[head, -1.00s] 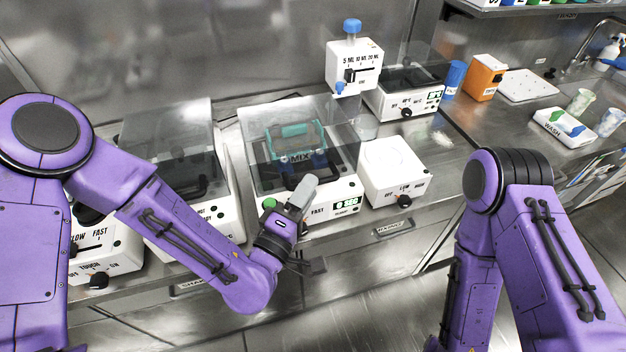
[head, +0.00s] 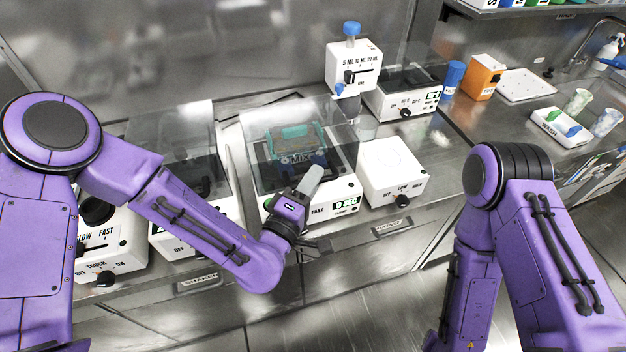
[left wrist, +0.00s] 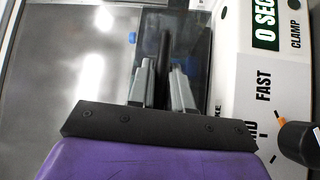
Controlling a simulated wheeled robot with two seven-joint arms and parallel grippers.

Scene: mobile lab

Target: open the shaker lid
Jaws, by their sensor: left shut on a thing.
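The shaker (head: 345,200) is a white box at the middle of the bench in the head view, with a clear, smoky lid (head: 255,150) over a teal rack (head: 300,137). Its front with the FAST and CLAMP lettering also shows in the left wrist view (left wrist: 235,65). My left gripper (head: 314,176) is at the shaker's front edge. In the left wrist view my left gripper's two fingers (left wrist: 164,85) are on either side of the dark lid handle bar (left wrist: 165,50) and shut on it. I cannot tell whether the lid is raised. My right gripper is out of view.
A white hotplate (head: 395,165) stands just right of the shaker. Another clear-lidded device (head: 215,200) stands close on the left. A dispenser with a blue cap (head: 353,65) is behind. The floor in front of the bench is clear.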

